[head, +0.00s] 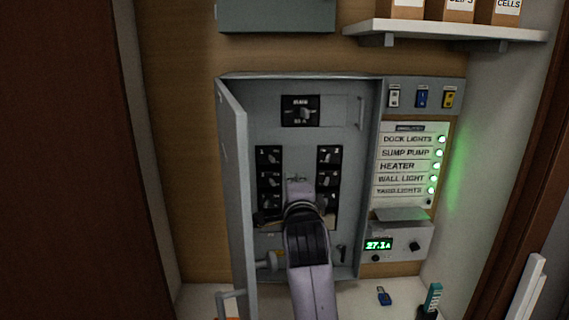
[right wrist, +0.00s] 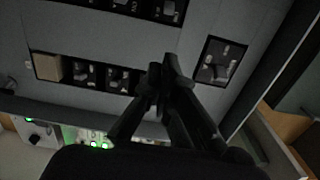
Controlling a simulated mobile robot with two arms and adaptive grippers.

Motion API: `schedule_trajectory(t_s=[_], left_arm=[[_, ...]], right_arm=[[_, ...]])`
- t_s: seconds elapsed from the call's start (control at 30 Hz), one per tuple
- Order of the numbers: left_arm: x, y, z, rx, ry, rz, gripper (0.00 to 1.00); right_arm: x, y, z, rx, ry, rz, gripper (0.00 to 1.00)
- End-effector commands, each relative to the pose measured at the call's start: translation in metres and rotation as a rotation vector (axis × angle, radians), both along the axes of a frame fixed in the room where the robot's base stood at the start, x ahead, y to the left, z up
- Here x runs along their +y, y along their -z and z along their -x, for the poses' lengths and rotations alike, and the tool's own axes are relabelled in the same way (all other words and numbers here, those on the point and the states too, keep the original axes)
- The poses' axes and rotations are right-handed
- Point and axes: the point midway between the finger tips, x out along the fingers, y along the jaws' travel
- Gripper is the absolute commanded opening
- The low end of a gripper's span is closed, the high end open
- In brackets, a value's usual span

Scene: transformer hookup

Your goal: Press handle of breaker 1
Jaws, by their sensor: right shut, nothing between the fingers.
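The grey breaker panel (head: 345,90) is open on the wall in the head view. A left column of black breakers (head: 270,168) and a right column (head: 328,168) sit below the main breaker (head: 300,110). The breaker numbers are too small to read, so I cannot tell which is breaker 1. My right gripper (head: 298,184) is shut and empty, in front of the panel between the columns; my arm hides their lower parts. In the right wrist view its fingertips (right wrist: 164,66) overlap the panel face beside a breaker row (right wrist: 95,74); contact cannot be told. My left gripper is out of view.
The panel door (head: 236,190) stands open at the left. Right of the panel are a label board (head: 405,160) with several green lights and a meter (head: 400,243) reading 27.1. Boxes stand on an upper shelf (head: 440,30).

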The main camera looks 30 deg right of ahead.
Motion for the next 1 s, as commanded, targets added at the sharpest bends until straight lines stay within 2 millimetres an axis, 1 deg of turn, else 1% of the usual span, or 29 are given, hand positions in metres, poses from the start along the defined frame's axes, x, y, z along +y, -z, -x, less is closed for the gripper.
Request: schedule_trajectory(t_s=[0.17,0.27,0.37,0.7,0.9,0.93,1.0], left_arm=[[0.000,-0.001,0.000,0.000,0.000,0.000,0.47],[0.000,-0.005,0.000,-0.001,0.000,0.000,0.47],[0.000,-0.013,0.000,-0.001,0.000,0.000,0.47],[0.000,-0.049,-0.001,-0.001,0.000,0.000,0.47],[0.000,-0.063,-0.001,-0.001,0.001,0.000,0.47],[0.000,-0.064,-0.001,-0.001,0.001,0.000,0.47],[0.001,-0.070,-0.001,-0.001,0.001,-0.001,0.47]], right_arm=[[0.000,0.000,-0.001,0.003,-0.001,0.001,0.00],[-0.003,-0.001,-0.007,0.005,-0.001,0.003,0.00],[-0.011,-0.003,-0.018,0.006,0.000,0.004,0.00],[-0.045,-0.005,-0.077,0.008,0.000,0.005,0.00],[-0.061,-0.003,-0.102,0.006,-0.001,0.002,0.00],[-0.063,-0.002,-0.105,0.006,-0.001,0.004,0.00],[-0.051,-0.002,-0.106,0.005,-0.005,0.001,0.00]])
